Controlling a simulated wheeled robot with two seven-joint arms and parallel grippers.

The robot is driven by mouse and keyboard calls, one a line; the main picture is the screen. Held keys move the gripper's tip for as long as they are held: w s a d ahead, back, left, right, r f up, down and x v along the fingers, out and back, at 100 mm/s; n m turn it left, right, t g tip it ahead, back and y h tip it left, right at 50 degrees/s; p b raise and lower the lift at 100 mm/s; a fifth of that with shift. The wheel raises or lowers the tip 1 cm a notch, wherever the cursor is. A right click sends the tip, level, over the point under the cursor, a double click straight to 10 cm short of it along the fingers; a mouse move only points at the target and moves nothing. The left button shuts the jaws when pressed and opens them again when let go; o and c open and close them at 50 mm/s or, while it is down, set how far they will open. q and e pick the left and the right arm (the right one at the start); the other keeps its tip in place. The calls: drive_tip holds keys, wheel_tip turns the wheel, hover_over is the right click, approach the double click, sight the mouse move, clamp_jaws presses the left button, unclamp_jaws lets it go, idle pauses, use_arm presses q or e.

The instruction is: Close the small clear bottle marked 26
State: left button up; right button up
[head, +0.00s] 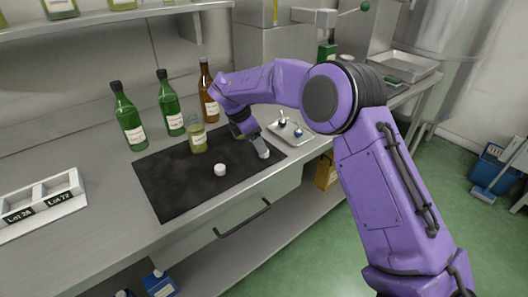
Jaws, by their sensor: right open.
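A small clear bottle (198,139) with yellowish oil and a pale label stands upright and uncapped on the black mat (180,188); its number is too small to read. A second small bottle (239,132) stands behind my right gripper, mostly hidden. A white cap (220,170) lies on the mat in front of the first bottle. Another white cap-like piece (264,154) is at the fingertips of my right gripper (259,146), which is open and points down low over the mat's right part. I cannot tell whether they touch. My left gripper is out of view.
A white rack (40,207) labelled Lot 26 and Lot 72 sits at the left. Green bottles (129,120) and a brown bottle (208,95) stand behind the mat. A metal tray (291,139) with small items lies right of the gripper. The mat's front left is clear.

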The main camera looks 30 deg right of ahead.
drive_tip(key=p+x, duration=0.1)
drive_tip(key=x, duration=0.3)
drive_tip(key=shift+d, duration=0.25)
drive_tip(key=c, duration=1.1)
